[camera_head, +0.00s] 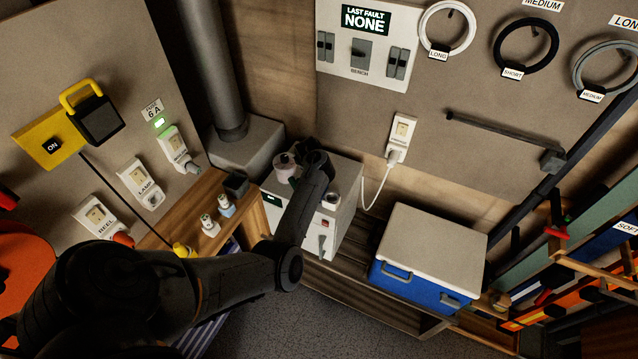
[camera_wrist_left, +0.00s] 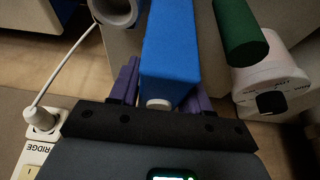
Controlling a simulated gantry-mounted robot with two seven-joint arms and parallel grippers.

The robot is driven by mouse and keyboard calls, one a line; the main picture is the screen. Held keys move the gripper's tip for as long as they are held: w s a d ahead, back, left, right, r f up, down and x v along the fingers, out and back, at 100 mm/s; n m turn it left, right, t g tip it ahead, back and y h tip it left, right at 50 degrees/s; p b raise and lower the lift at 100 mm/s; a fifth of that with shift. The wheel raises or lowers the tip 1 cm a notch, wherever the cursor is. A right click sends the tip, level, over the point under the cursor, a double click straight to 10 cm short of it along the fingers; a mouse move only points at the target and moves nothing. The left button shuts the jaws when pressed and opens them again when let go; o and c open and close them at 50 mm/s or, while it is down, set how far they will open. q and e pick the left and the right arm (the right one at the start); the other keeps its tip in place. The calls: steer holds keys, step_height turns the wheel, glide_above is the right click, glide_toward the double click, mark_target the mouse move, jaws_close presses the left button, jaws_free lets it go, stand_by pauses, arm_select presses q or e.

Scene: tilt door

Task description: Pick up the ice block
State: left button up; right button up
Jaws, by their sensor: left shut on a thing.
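The ice block (camera_wrist_left: 172,45) appears in the left wrist view as a long blue block with a white cap at its near end. My left gripper (camera_wrist_left: 163,80) has its purple fingers closed on both sides of it. In the head view my left arm reaches over a small white fridge-like box (camera_head: 345,185) by the back wall. There the wrist hides the fingers and the block. Whether the block still touches the surface below cannot be told. My right gripper is in neither view.
Beside the block stand a white device with a knob (camera_wrist_left: 272,92), a green cylinder (camera_wrist_left: 240,28) and a grey ring (camera_wrist_left: 117,10). A white cord runs to a wall plug (camera_head: 394,156). A blue cooler with a closed white lid (camera_head: 435,238) stands to the right.

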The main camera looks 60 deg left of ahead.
arm_select(q)
steer(key=c, duration=0.4)
